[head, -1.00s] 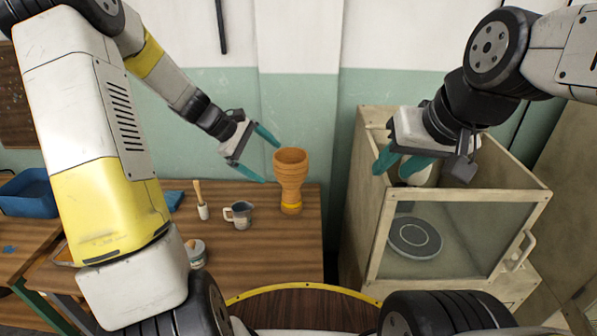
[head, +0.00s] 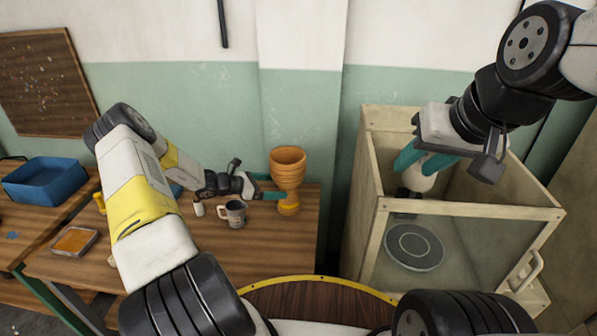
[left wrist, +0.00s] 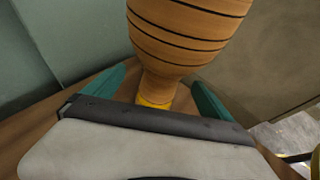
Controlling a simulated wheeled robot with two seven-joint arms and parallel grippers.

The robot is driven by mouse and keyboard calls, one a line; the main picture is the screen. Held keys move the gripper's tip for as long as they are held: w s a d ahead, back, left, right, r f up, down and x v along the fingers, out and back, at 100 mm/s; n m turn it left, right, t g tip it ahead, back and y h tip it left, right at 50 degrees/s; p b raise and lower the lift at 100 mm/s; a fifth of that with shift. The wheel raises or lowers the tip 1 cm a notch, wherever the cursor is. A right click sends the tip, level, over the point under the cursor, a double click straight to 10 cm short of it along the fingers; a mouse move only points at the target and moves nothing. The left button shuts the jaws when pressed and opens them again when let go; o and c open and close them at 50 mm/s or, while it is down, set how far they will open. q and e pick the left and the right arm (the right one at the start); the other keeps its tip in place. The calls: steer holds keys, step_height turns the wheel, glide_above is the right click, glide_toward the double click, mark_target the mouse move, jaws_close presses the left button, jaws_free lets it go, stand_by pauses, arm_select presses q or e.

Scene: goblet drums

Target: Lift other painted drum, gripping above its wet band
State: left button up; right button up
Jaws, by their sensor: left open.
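An orange-brown goblet drum (head: 287,170) with dark rings stands upright on the wooden table, its wide bowl on top. A yellow band (head: 289,208) circles its lower part. My left gripper (head: 272,195) is open at the drum's narrow part, just above the band in the head view. In the left wrist view the drum (left wrist: 185,35) stands between the two teal fingers, with gaps at both sides; the yellow band (left wrist: 154,102) is partly hidden by the gripper body.
A grey mug (head: 234,214) stands left of the drum, close under my left wrist. The wooden cabinet (head: 379,235) with a glass front stands at right, a round grey plate (head: 414,246) inside. A blue bin (head: 45,182) and a shallow tray (head: 74,241) are at left.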

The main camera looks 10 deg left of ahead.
arm_select(q)
steer(key=x, duration=0.6)
steer(key=shift+d, duration=0.35)
steer(key=shift+s, duration=0.1)
steer(key=shift+c, duration=0.3)
jaws_close()
steer(key=shift+r, duration=0.15)
